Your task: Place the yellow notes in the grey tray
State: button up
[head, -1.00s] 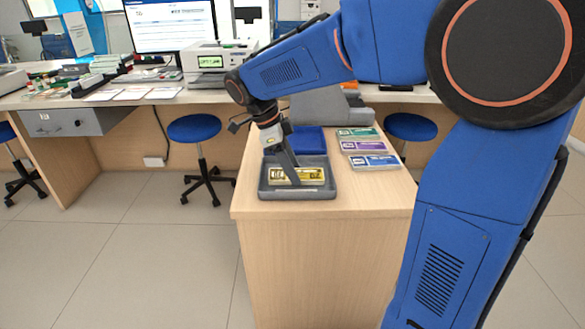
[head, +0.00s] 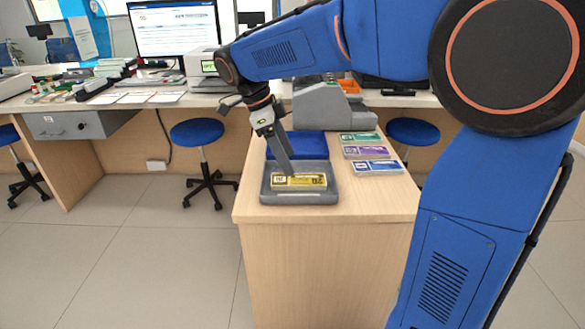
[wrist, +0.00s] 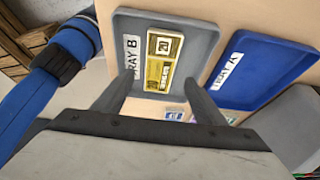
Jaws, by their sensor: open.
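The yellow notes (head: 299,181) lie flat in the grey tray (head: 300,198) on the wooden counter. In the wrist view the yellow notes (wrist: 162,61) lie near the middle of the grey tray (wrist: 195,32), beside its "TRAY B" label. My gripper (head: 288,173) is above the grey tray and the notes. In the wrist view my gripper's fingers (wrist: 157,85) are spread apart, with nothing between them. The notes look free of the fingers.
A blue tray (head: 296,145), labelled "TRAY A" in the wrist view, stands behind the grey tray. Green notes (head: 360,138), purple notes (head: 366,152) and blue notes (head: 377,167) lie to the right. A grey machine (head: 333,106) stands behind them.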

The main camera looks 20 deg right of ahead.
jog(key=s+v, duration=0.1)
jog(key=v, duration=0.5)
jog(key=s+d+f+n+t+y, duration=0.1)
jog(key=s+d+f+n+t, duration=0.1)
jog(key=s+n, duration=0.5)
jog(key=s+d+f+n+t+y, duration=0.1)
jog(key=s+d+f+n+t, duration=0.1)
jog(key=s+d+f+n, duration=0.3)
jog(key=s+d+f+n+t+y, duration=0.2)
jog(key=s+d+f+n, duration=0.2)
jog(key=s+f+n, duration=0.3)
jog(key=s+n, duration=0.2)
jog(key=s, duration=0.3)
jog(key=shift+d+f+n, duration=0.15)
jog(key=shift+f+n, duration=0.1)
jog(key=shift+n, duration=0.05)
